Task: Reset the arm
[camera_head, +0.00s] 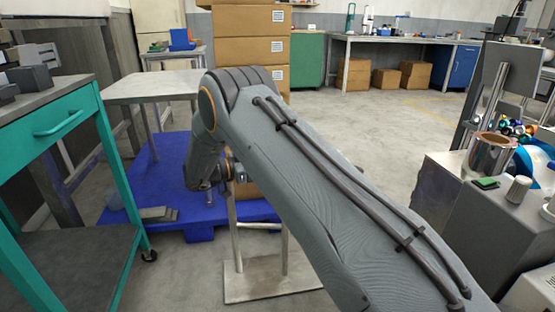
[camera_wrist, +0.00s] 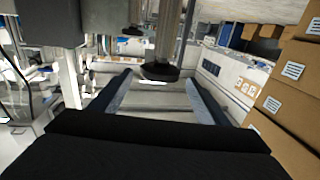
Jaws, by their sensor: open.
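My arm (camera_head: 290,165) runs from the lower right of the head view to a bent joint near the middle, then drops to my wrist (camera_head: 207,165). My gripper fingers do not show clearly in the head view. In the wrist view my gripper (camera_wrist: 158,82) is open, with one finger on each side and its black body across the bottom. I see nothing held between the fingers. A dark rounded end of a grey post shows beyond the fingertips, apart from them as far as I can tell.
A green-framed workbench (camera_head: 55,110) stands close on the left. A blue pallet (camera_head: 120,207) and a metal stand (camera_head: 272,280) are below my wrist. Cardboard boxes (camera_head: 250,50) are stacked behind; they also show at the right of the wrist view (camera_wrist: 290,95). Open floor (camera_head: 350,125) lies beyond my arm.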

